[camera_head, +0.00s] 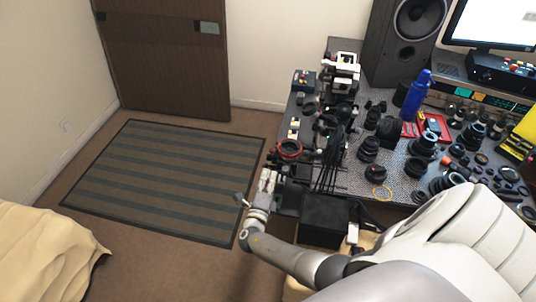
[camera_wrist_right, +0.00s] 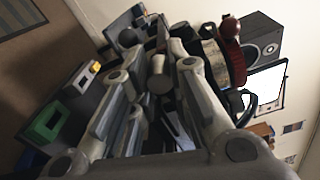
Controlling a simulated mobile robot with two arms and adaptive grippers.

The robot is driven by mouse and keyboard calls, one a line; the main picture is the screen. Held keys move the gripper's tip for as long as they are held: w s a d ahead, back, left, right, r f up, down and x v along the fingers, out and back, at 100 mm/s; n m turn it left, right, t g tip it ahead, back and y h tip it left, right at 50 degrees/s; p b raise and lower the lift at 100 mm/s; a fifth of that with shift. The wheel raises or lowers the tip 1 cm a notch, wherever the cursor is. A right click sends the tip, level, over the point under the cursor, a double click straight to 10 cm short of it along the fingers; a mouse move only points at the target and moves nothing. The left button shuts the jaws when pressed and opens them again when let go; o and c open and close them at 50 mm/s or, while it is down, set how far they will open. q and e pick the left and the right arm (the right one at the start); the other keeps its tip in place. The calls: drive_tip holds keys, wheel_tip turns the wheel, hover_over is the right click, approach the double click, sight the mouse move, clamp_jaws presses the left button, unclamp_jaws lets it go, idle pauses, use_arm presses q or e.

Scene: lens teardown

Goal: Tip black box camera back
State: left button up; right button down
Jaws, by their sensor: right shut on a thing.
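The black box camera (camera_head: 289,199) sits at the near left edge of the workbench, just right of my right gripper (camera_head: 268,180). My right gripper comes in from the lower right and reaches round to the camera's left side. Its fingers are closed on the camera's edge; the exact contact is hard to make out. In the right wrist view the fingers of my right gripper (camera_wrist_right: 160,75) reach up the middle, with dark surfaces between and behind them. The camera's tilt cannot be told. My left gripper is not in view.
A larger black box (camera_head: 324,215) stands close right of the gripper. Thin black rods and cables (camera_head: 330,165) lie behind. Lenses and rings crowd the workbench (camera_head: 350,183), with a blue bottle (camera_head: 416,95) and speaker (camera_head: 402,40) farther back. Open floor and a striped rug (camera_head: 165,180) lie left.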

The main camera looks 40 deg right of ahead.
drive_tip(key=shift+s+f+n, duration=0.15)
drive_tip(key=shift+f+n, duration=0.15)
drive_tip(key=shift+f, duration=0.05)
idle(0.4)
drive_tip(key=c, duration=1.3)
unclamp_jaws()
drive_tip(key=shift+r, duration=0.1)
drive_tip(key=shift+a, duration=0.15)
drive_tip(key=v, duration=1.1)
drive_tip(key=shift+s+a, duration=0.25)
drive_tip(key=shift+s, duration=0.05)
